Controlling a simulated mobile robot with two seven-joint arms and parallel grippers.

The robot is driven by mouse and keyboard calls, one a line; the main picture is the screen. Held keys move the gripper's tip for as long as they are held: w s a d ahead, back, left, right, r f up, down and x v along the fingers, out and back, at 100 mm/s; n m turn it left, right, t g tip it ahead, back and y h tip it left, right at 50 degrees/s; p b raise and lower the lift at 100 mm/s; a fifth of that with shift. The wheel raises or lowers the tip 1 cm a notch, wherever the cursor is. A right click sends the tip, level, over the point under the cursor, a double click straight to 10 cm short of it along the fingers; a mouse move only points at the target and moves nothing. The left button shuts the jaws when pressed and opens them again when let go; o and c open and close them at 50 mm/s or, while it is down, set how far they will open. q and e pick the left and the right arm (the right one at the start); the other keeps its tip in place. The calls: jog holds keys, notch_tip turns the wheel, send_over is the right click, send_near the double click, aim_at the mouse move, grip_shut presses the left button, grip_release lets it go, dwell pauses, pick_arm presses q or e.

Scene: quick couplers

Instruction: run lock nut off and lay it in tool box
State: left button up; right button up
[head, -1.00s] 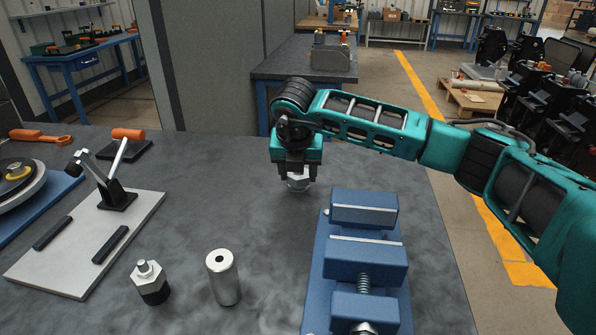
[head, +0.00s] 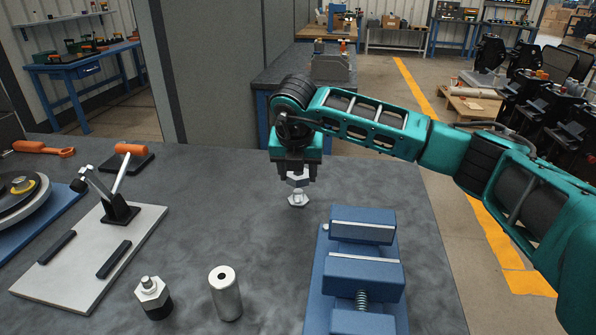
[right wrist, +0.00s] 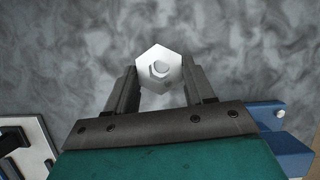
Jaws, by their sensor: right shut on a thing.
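My right gripper (head: 295,177) points straight down over the table and is shut on a silver hex nut (head: 299,179). Just below the nut, a small silver hex fitting (head: 298,199) with a short stud stands upright on the table, and a narrow gap shows between them. In the right wrist view the silver hex shape (right wrist: 147,59) with a round centre lies between the fingertips (right wrist: 160,78); there I cannot separate nut from fitting. No tool box can be made out. My left gripper is out of view.
A blue vise (head: 358,276) stands front right of the gripper. A silver cylinder (head: 225,294) and a hex-topped fitting with black base (head: 152,296) stand in front. A toggle clamp on a white plate (head: 60,279) is at left. The table's middle is clear.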

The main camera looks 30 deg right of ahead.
notch_tip(320, 180, up, 4)
jog(key=shift+p, duration=1.1)
